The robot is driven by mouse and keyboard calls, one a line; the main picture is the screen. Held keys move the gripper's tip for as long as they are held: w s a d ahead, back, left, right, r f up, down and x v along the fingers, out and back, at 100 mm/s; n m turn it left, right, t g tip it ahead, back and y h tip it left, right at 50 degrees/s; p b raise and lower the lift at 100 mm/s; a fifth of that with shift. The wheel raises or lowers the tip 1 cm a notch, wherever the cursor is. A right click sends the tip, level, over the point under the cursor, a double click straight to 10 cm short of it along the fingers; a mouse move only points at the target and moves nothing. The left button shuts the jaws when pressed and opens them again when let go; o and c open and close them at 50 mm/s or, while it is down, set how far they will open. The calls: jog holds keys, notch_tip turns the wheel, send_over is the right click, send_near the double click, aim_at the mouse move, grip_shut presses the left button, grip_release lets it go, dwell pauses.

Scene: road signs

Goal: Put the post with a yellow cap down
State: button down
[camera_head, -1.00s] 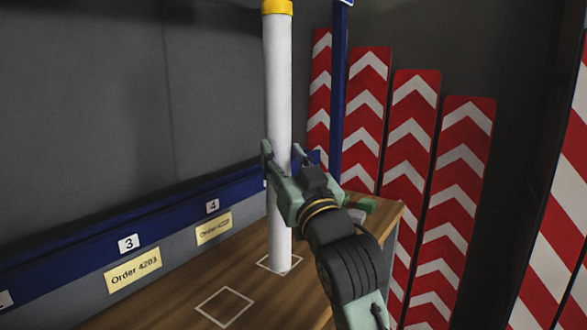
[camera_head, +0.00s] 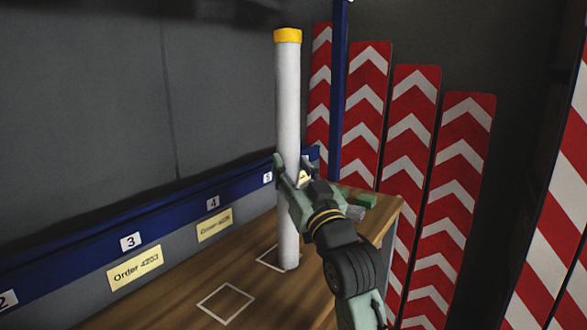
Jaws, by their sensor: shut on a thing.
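The white post with a yellow cap (camera_head: 288,90) stands upright over the wooden bench top. My gripper (camera_head: 291,175) is shut on the post around its middle, coming in from the right. The foot of the post is at the right side of a white outlined square (camera_head: 264,262) on the bench and hides part of it. I cannot tell for sure whether the foot touches the wood.
The wooden bench (camera_head: 180,290) has another empty outlined square (camera_head: 225,304) nearer to me. A blue rail (camera_head: 80,257) with numbers runs along the wall behind. Small green and grey items (camera_head: 362,203) lie right of the post. Red-and-white chevron boards (camera_head: 410,140) stand at the right.

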jog(key=shift+f, duration=0.15)
jog(key=c, duration=1)
grip_release()
